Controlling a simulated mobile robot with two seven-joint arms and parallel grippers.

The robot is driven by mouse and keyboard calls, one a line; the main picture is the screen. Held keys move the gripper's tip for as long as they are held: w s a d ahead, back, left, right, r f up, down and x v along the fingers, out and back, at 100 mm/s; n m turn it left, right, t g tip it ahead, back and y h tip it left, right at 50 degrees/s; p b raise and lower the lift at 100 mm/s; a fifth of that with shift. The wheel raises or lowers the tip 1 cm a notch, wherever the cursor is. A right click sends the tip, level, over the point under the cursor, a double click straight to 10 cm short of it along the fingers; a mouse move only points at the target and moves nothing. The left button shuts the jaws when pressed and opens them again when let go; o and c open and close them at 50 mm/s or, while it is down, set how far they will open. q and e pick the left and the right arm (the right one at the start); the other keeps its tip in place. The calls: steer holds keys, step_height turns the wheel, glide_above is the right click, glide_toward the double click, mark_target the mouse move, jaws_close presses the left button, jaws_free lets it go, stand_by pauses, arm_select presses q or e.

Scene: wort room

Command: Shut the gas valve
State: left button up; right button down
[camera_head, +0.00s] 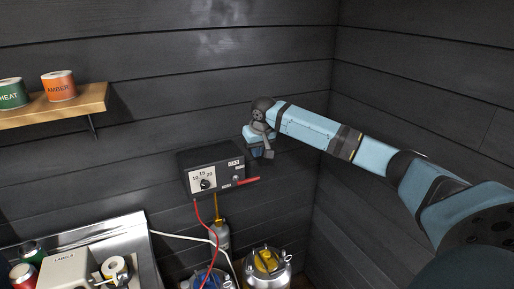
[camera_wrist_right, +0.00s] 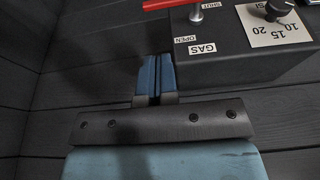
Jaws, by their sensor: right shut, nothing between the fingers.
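The gas valve is a red lever (camera_head: 247,181) on the front of a dark wall box (camera_head: 208,158) with a GAS label. The lever lies nearly level and sticks out past the box's right edge. Part of it shows at the top of the right wrist view (camera_wrist_right: 165,4), near the silver pivot (camera_wrist_right: 196,14) and the OPEN and SHUT labels. My right gripper (camera_head: 265,154) is shut and empty, beside the box's upper right, above the lever and apart from it. Its closed fingers also show in the right wrist view (camera_wrist_right: 157,70). My left gripper is out of view.
A black dial (camera_head: 206,184) sits on the box's left half. A red hose (camera_head: 197,212) hangs below. Gas bottles and canisters (camera_head: 266,262) stand beneath. A steel counter (camera_head: 137,226) is at lower left, a wooden shelf (camera_head: 95,99) above it. The right wall corner is close to my arm.

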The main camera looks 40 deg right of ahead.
mark_target(254, 178)
steer(key=x, duration=0.3)
steer(key=p+x, duration=0.1)
steer(key=x, duration=0.2)
steer(key=p+x, duration=0.1)
steer(key=x, duration=0.2)
steer(key=shift+s+a+f, duration=0.15)
steer(key=shift+s, duration=0.25)
steer(key=shift+f, duration=0.5)
